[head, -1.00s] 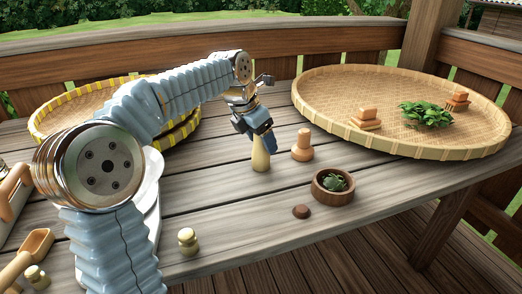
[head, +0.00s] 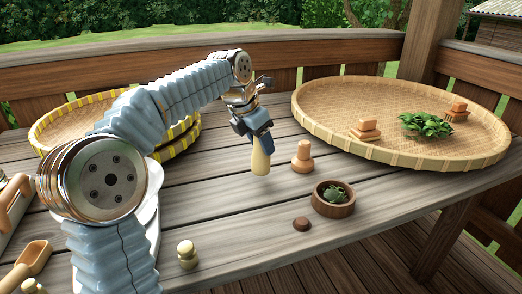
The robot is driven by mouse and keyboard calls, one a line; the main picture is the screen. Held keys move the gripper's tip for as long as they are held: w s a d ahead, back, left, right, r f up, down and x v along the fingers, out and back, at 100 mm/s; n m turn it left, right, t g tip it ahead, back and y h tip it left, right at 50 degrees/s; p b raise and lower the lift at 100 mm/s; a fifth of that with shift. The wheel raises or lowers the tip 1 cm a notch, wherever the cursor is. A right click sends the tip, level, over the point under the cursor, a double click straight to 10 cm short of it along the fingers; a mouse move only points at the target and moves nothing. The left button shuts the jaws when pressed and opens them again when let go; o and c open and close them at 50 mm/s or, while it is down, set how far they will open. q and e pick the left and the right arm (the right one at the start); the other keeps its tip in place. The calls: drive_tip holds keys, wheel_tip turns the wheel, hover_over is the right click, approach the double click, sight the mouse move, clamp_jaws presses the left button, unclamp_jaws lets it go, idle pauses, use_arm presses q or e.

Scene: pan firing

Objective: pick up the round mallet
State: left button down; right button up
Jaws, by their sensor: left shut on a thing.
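My left gripper (head: 256,128) is shut on the upper part of a pale wooden round mallet (head: 260,160), which hangs upright below it. The lower end of the mallet shows; its top is hidden by the jaws. It appears to be slightly above the table (head: 225,210), though the gap is hard to see. My right gripper is not in view.
An orange-brown wooden stamp (head: 302,157) stands just right of the mallet. A large woven tray (head: 310,118) fills the right; yellow-rimmed trays (head: 42,128) lie left.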

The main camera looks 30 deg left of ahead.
use_arm(q)
drive_tip(key=s+d+r, duration=0.3)
drive_tip(key=s+r, duration=0.7)
drive_tip(key=s, duration=0.3)
drive_tip(key=shift+s+d+r+b, duration=0.25)
drive_tip(key=shift+s+r+b, duration=0.05)
drive_tip(key=shift+b, duration=0.1)
drive_tip(key=c, duration=1.1)
unclamp_jaws()
clamp_jaws()
